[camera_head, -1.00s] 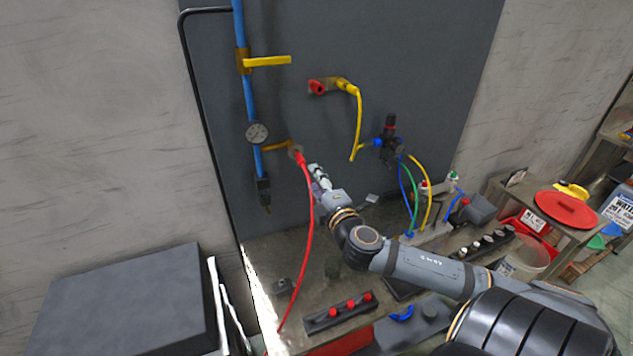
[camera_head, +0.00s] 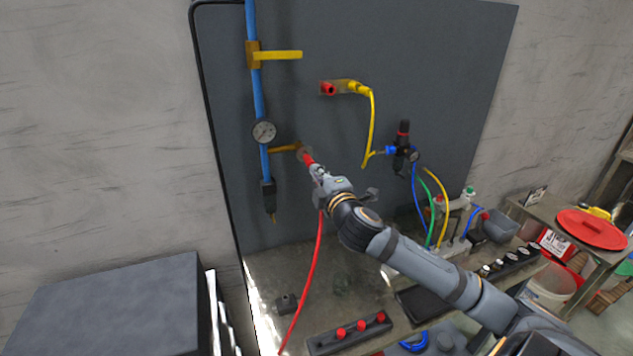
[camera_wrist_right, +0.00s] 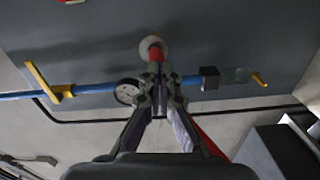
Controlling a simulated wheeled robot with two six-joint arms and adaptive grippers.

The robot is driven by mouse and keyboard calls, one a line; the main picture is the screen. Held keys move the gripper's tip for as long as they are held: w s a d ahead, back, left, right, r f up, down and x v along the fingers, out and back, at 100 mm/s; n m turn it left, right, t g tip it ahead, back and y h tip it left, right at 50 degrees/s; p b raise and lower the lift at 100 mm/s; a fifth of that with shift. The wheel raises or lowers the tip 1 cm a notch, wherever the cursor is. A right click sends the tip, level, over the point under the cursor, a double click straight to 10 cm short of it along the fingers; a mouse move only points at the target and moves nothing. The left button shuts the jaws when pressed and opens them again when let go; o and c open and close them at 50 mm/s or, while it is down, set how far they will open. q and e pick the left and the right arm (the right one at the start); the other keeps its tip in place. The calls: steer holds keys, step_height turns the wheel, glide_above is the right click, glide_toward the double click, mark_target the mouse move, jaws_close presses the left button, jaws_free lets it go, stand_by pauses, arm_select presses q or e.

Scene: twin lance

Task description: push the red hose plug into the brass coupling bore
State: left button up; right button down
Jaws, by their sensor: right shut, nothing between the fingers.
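The red hose plug (camera_head: 308,159) is at the brass coupling (camera_head: 298,148), at the end of the short brass branch off the blue pipe. Its front end meets the coupling; how deep it sits in the bore I cannot tell. My right gripper (camera_head: 317,171) is shut with nothing between its fingers, its tips close behind the plug's rear end. In the right wrist view, the plug (camera_wrist_right: 155,53) shows just beyond the fingertips (camera_wrist_right: 158,76), against the coupling's pale round face (camera_wrist_right: 153,43). The red hose (camera_head: 317,250) hangs below the gripper. My left gripper is out of view.
A pressure gauge (camera_head: 264,132) and a yellow lever (camera_head: 280,55) are on the blue pipe, left of the coupling. A second fitting with a yellow hose (camera_head: 371,125) is above right. A regulator (camera_head: 403,145) is further right. The bench holds a rack of red plugs (camera_head: 350,334).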

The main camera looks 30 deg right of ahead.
steer(key=shift+w+r, duration=0.1)
steer(key=shift+w, duration=0.2)
steer(key=shift+w+d, duration=0.1)
steer(key=shift+w, duration=0.45)
stand_by(0.3)
steer(key=v, duration=0.3)
steer(key=shift+r+p, duration=0.15)
steer(key=shift+p, duration=0.15)
step_height(320, 180, up, 10)
